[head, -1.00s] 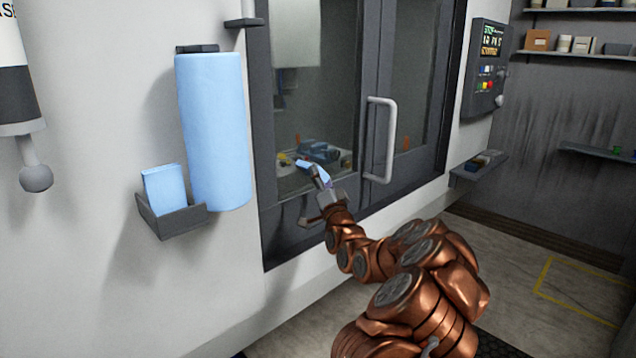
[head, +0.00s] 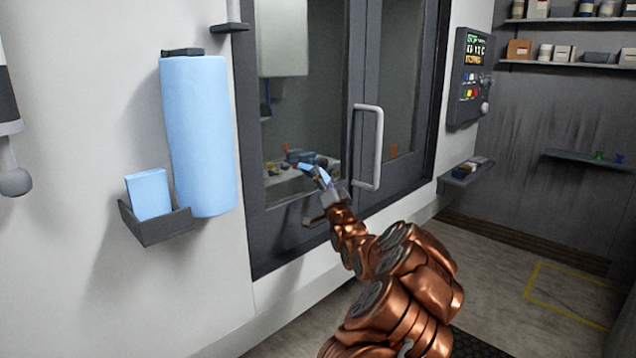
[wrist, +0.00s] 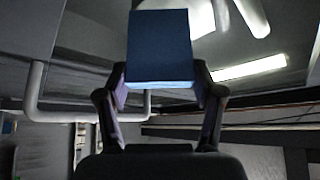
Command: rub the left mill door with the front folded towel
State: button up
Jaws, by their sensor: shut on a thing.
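My gripper (head: 326,184) is shut on a folded blue towel (head: 314,173), held in front of the left mill door (head: 298,203). In the wrist view the towel (wrist: 159,48) stands between the two fingers and looks dark blue with a pale lower edge. The left mill door has a grey frame and a large window, and the towel is in front of the lower part of that window. I cannot tell whether the towel touches the glass. Another folded blue towel (head: 148,192) stands in a grey wall holder (head: 155,227) at the left.
A white door handle (head: 377,150) sticks out just right of my gripper. A blue towel roll (head: 200,135) hangs on the wall at left. A control panel (head: 470,78) and a small shelf (head: 466,176) are to the right. The floor at right is clear.

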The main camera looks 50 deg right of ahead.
jog(key=shift+d, duration=0.65)
jog(key=shift+r, duration=0.7)
jog(key=shift+a+b, duration=4.4)
jog(key=shift+a, duration=1.1)
jog(key=shift+d+r+p, duration=0.1)
jog(key=shift+d+r, duration=0.1)
jog(key=shift+d, duration=1.05)
jog(key=shift+d+r+p, duration=0.15)
jog(key=shift+d+r, duration=0.1)
jog(key=shift+d, duration=0.95)
jog(key=shift+d+r+p, duration=0.1)
jog(key=shift+d+r, duration=0.1)
jog(key=shift+d, duration=1.05)
jog(key=shift+d+r+p, duration=0.1)
jog(key=shift+d+p, duration=1)
jog(key=shift+d, duration=0.15)
jog(key=shift+d+p, duration=0.4)
jog(key=shift+d, duration=0.2)
jog(key=shift+r+p, duration=0.3)
jog(key=shift+r, duration=0.25)
jog(key=a+b, duration=0.6)
jog(key=a, duration=0.1)
jog(key=shift+a, duration=0.25)
jog(key=shift+w+a+b, duration=0.15)
jog(key=shift+a+b, duration=0.6)
jog(key=shift+a, duration=0.2)
jog(key=shift+w+a+b, duration=0.1)
jog(key=shift+a+b, duration=0.65)
jog(key=shift+a, duration=0.15)
